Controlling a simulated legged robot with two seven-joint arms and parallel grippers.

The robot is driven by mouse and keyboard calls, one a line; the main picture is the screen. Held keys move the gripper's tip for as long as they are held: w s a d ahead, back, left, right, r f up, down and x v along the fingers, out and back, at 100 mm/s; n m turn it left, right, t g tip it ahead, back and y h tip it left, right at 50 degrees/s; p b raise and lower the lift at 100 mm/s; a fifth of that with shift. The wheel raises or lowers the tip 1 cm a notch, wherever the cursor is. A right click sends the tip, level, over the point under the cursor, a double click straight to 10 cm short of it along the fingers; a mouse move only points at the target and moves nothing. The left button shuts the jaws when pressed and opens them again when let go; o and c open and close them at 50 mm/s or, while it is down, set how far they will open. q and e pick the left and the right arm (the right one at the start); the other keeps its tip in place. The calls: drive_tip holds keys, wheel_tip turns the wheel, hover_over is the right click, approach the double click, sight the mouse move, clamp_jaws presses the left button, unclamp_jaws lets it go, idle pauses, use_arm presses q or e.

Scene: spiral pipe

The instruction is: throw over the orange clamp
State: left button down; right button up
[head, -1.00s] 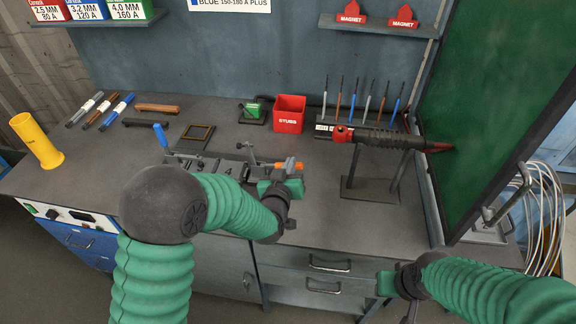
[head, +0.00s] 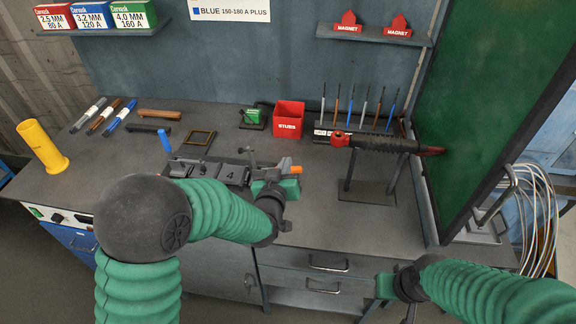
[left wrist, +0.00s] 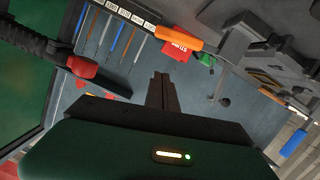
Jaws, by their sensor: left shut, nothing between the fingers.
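The orange clamp handle (head: 296,170) sticks out at the right end of a grey fixture (head: 228,174) marked 4 on the bench. It also shows as an orange bar in the left wrist view (left wrist: 176,38). My left gripper (head: 274,182) is just in front of this end of the fixture. Its fingers are hidden in the head view; in the left wrist view they are shut and empty (left wrist: 162,80), below the orange bar and apart from it in the picture. My right gripper (head: 387,285) is low in front of the drawers, its fingers not clear.
A red STUBS box (head: 288,121) and a green-labelled block (head: 253,116) stand behind. A black torch with a red collar (head: 385,145) rests on a stand at right. A yellow cylinder (head: 42,146) stands at left.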

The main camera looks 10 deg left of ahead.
use_arm(q)
drive_tip(key=v, duration=0.6)
drive_tip(key=shift+s, duration=0.35)
